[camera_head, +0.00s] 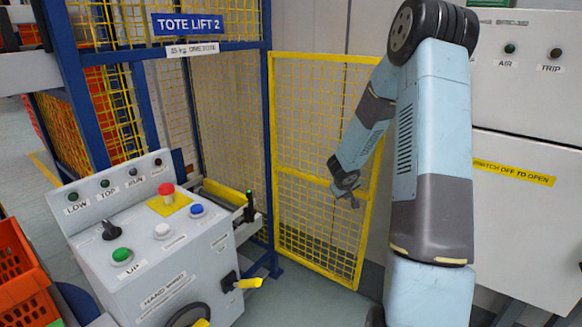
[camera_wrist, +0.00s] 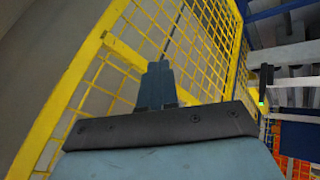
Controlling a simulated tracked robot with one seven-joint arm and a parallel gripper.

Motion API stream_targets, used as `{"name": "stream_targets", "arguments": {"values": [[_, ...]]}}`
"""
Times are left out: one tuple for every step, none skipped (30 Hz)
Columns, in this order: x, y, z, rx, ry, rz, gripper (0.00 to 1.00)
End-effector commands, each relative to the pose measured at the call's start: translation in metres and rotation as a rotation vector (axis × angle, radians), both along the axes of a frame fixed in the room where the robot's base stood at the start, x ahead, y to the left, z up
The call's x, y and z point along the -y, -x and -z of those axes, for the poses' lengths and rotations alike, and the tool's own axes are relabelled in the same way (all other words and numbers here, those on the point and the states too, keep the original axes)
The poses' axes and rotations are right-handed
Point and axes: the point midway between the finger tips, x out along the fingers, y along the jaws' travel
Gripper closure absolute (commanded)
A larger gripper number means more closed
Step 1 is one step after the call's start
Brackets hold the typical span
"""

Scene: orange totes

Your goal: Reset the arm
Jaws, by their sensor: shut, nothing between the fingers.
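My arm (camera_head: 431,150) rises at the right of the head view, bends over at the top and reaches down to the left. My gripper (camera_head: 354,201) hangs in front of the yellow mesh gate (camera_head: 322,170), clear of the control console to its left. In the wrist view my gripper (camera_wrist: 158,72) points at the yellow mesh gate (camera_wrist: 75,85), with its fingers together and nothing between them. Whether the gripper touches the mesh cannot be told; it looks apart from it.
A grey control console (camera_head: 165,265) with buttons and a yellow-handled lever (camera_head: 248,283) stands at lower left. An orange tote (camera_head: 20,275) is at the left edge. A blue lift frame (camera_head: 75,85) stands behind. A grey cabinet (camera_head: 525,225) is close on the right.

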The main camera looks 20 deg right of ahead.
Motion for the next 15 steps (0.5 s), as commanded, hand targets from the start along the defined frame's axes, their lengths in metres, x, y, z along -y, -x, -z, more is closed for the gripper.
{"name": "stream_targets", "arguments": {"values": [[0.0, 0.0, -0.001, 0.0, 0.001, 0.0, 1.0], [0.0, 0.0, -0.002, 0.001, 0.003, 0.002, 1.0], [0.0, 0.001, -0.006, 0.003, 0.008, 0.003, 1.0], [0.0, 0.001, -0.01, 0.004, 0.014, 0.006, 1.0], [-0.001, 0.003, -0.015, 0.006, 0.02, 0.01, 1.0], [-0.001, 0.005, -0.024, 0.009, 0.032, 0.017, 1.0], [-0.001, 0.007, -0.032, 0.012, 0.043, 0.022, 1.0], [0.0, 0.009, -0.041, 0.014, 0.054, 0.032, 1.0], [-0.001, 0.013, -0.054, 0.017, 0.07, 0.043, 1.0], [-0.002, 0.016, -0.064, 0.019, 0.082, 0.051, 1.0], [-0.003, 0.02, -0.074, 0.021, 0.093, 0.06, 1.0], [-0.004, 0.026, -0.087, 0.022, 0.108, 0.074, 1.0], [-0.004, 0.03, -0.096, 0.023, 0.118, 0.084, 1.0], [-0.005, 0.035, -0.105, 0.024, 0.126, 0.095, 1.0], [-0.007, 0.041, -0.117, 0.025, 0.137, 0.107, 1.0]]}}
